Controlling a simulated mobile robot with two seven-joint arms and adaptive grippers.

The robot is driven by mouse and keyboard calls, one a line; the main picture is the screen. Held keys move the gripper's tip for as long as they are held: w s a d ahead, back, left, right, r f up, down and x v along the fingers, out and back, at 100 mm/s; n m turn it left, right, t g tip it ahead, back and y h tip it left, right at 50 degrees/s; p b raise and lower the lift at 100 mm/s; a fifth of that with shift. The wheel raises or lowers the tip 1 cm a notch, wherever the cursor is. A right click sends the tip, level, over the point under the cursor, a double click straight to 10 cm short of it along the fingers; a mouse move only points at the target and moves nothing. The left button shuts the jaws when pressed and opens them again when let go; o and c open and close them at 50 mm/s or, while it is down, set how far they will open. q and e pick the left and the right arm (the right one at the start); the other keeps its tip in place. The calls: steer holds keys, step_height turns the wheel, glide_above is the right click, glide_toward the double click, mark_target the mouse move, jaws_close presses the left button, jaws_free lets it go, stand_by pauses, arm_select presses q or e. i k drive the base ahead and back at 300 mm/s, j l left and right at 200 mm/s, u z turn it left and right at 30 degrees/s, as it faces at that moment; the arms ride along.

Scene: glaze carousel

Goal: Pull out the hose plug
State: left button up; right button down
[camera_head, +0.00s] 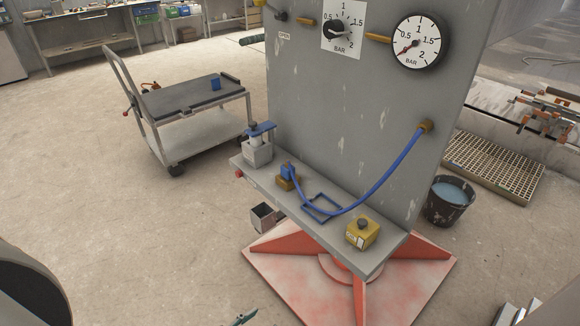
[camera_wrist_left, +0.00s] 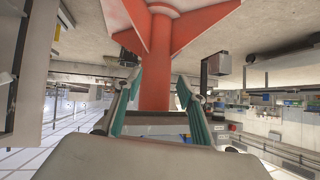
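The blue hose (camera_head: 385,180) runs from a brass port (camera_head: 426,127) on the grey panel and sags down to the shelf. Its blue plug end (camera_head: 288,171) sits at a brass block (camera_head: 288,184) on the shelf. Whether the plug is fully seated is too small to tell. My left gripper (camera_wrist_left: 160,108) is open and empty in the left wrist view, with its teal fingers apart. In the head view only a teal fingertip (camera_head: 243,318) shows at the bottom edge, below and apart from the shelf. A small part of what may be my right arm shows at the bottom right; its fingers are hidden.
The shelf (camera_head: 375,262) also bears a blue-handled grey device (camera_head: 258,150), a blue frame (camera_head: 321,207) and a yellow block (camera_head: 362,233). The red stand base (camera_head: 280,275) spreads below. A water bucket (camera_head: 447,201) stands right and a cart (camera_head: 195,105) left.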

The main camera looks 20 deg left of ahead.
mark_target(285, 172)
steer(key=j+z, duration=0.15)
steer(key=z, duration=0.25)
steer(key=j+z, duration=0.1)
steer(key=z, duration=0.3)
steer(key=j+z, duration=0.25)
steer(key=j, duration=0.25)
steer(key=k+j+z, duration=0.25)
steer(key=j, duration=0.2)
steer(key=k+j, duration=0.1)
steer(key=j, duration=0.35)
steer(key=k+j+z, duration=0.1)
steer(key=j, duration=0.4)
